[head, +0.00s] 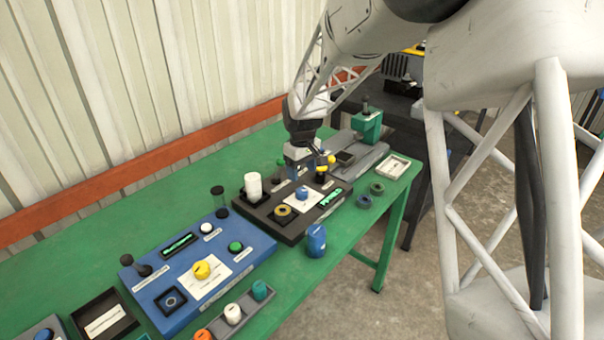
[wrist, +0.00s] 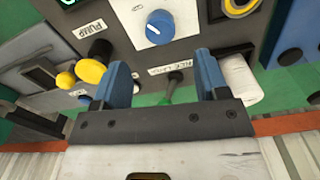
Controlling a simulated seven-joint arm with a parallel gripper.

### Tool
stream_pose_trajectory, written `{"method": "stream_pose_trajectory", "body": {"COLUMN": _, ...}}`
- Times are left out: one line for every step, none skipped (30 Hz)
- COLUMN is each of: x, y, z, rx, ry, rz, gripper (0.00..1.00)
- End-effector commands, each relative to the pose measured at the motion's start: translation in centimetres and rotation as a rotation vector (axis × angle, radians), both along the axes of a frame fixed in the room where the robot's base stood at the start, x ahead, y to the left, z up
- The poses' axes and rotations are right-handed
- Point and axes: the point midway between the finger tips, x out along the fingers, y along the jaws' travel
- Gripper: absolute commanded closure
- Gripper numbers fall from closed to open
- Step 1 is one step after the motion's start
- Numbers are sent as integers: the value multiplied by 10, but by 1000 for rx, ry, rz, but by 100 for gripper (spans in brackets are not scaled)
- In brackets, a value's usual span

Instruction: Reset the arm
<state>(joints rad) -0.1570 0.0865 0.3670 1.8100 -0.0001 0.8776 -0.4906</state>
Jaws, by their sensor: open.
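My gripper (head: 299,166) is over the black panel (head: 285,233) on the green table in the head view. In the wrist view my gripper (wrist: 165,85) shows two blue fingers set apart with nothing held between them. A blue round knob (wrist: 160,27) with a white pointer mark sits on the panel beyond the fingertips. A small green-tipped toggle lever (wrist: 173,82) shows between the fingers. A yellow knob (wrist: 91,70) lies beside the left finger. A white cylinder (wrist: 238,78) is beside the right finger. I cannot tell whether the fingers touch any of these.
A blue panel (head: 222,287) with a yellow knob (head: 201,270) stands nearer on the green table (head: 120,245). A blue container (head: 316,240) stands at the table's front edge. Rings (head: 364,201) and a white tray (head: 393,167) lie farther right. A corrugated wall rises behind.

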Motion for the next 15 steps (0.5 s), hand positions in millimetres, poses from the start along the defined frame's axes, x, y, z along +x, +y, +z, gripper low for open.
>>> {"method": "stream_pose_trajectory", "body": {"x": 0, "y": 0, "z": 0, "rx": 0, "ry": 0, "rz": 0, "gripper": 33}}
{"method": "stream_pose_trajectory", "body": {"x": 0, "y": 0, "z": 0, "rx": 0, "ry": 0, "rz": 0, "gripper": 33}}
{"method": "stream_pose_trajectory", "body": {"x": 0, "y": 0, "z": 0, "rx": 0, "ry": 0, "rz": 0, "gripper": 33}}
{"method": "stream_pose_trajectory", "body": {"x": 0, "y": 0, "z": 0, "rx": 0, "ry": 0, "rz": 0, "gripper": 33}}
{"method": "stream_pose_trajectory", "body": {"x": 0, "y": 0, "z": 0, "rx": 0, "ry": 0, "rz": 0, "gripper": 33}}
{"method": "stream_pose_trajectory", "body": {"x": 0, "y": 0, "z": 0, "rx": 0, "ry": 0, "rz": 0, "gripper": 33}}
{"method": "stream_pose_trajectory", "body": {"x": 0, "y": 0, "z": 0, "rx": 0, "ry": 0, "rz": 0, "gripper": 33}}
{"method": "stream_pose_trajectory", "body": {"x": 0, "y": 0, "z": 0, "rx": 0, "ry": 0, "rz": -1, "gripper": 33}}
{"method": "stream_pose_trajectory", "body": {"x": -1, "y": -1, "z": 1, "rx": 1, "ry": -1, "rz": -2, "gripper": 33}}
{"method": "stream_pose_trajectory", "body": {"x": -2, "y": -1, "z": 2, "rx": 0, "ry": -2, "rz": -3, "gripper": 33}}
{"method": "stream_pose_trajectory", "body": {"x": -3, "y": -2, "z": 4, "rx": 1, "ry": -3, "rz": -5, "gripper": 33}}
{"method": "stream_pose_trajectory", "body": {"x": -5, "y": -3, "z": 6, "rx": 1, "ry": -4, "rz": -9, "gripper": 33}}
{"method": "stream_pose_trajectory", "body": {"x": -7, "y": -4, "z": 8, "rx": 1, "ry": -7, "rz": -13, "gripper": 33}}
{"method": "stream_pose_trajectory", "body": {"x": -9, "y": -5, "z": 11, "rx": 1, "ry": -8, "rz": -17, "gripper": 33}}
{"method": "stream_pose_trajectory", "body": {"x": -13, "y": -7, "z": 15, "rx": 1, "ry": -10, "rz": -24, "gripper": 33}}
